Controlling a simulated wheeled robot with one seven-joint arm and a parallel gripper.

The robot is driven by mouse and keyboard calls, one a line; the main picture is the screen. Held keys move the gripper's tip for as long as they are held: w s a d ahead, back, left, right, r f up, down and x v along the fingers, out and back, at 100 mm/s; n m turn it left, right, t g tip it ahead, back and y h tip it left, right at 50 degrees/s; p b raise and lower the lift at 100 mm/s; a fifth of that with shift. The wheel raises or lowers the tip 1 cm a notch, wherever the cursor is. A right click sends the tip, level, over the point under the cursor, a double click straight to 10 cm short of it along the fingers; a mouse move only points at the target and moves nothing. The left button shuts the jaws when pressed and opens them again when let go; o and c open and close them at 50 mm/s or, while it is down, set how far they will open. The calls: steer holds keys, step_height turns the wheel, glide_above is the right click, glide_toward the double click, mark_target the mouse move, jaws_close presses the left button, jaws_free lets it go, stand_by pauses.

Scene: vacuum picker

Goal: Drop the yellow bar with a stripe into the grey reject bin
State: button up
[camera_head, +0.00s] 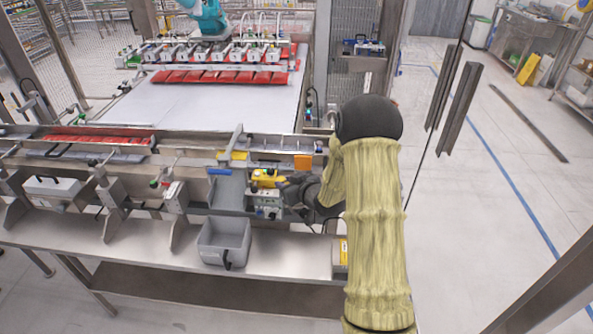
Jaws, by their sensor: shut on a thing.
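My gripper (284,184) is dark and reaches in from the right over the metal bench, at the end of my sleeved arm. It is shut on a small yellow piece (267,177), which I take to be the yellow bar. Dark marks show on it, but it is too small to make out a stripe clearly. The grey reject bin (224,240) is an open box on the bench ledge, below and left of my gripper. My arm hides part of the gripper.
A small grey control box (268,204) stands just below the yellow piece. A metal rail (110,148) with red bars runs behind the bench. Clamp posts (112,192) stand left of the bin. The ledge right of the bin is mostly clear.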

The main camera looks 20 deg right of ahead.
steer(key=s+a+f+m+h+b, duration=0.2)
steer(key=s+f, duration=0.4)
steer(key=f, duration=0.3)
steer(key=s+a+f+m+t+h+b, duration=0.1)
steer(key=s+f, duration=0.4)
steer(key=f, duration=0.5)
steer(key=a+h+b, duration=0.1)
steer(key=b, duration=0.1)
steer(key=shift+s+f+m+b, duration=0.2)
steer(key=shift+s+m+b, duration=0.15)
steer(key=shift+s+m, duration=0.05)
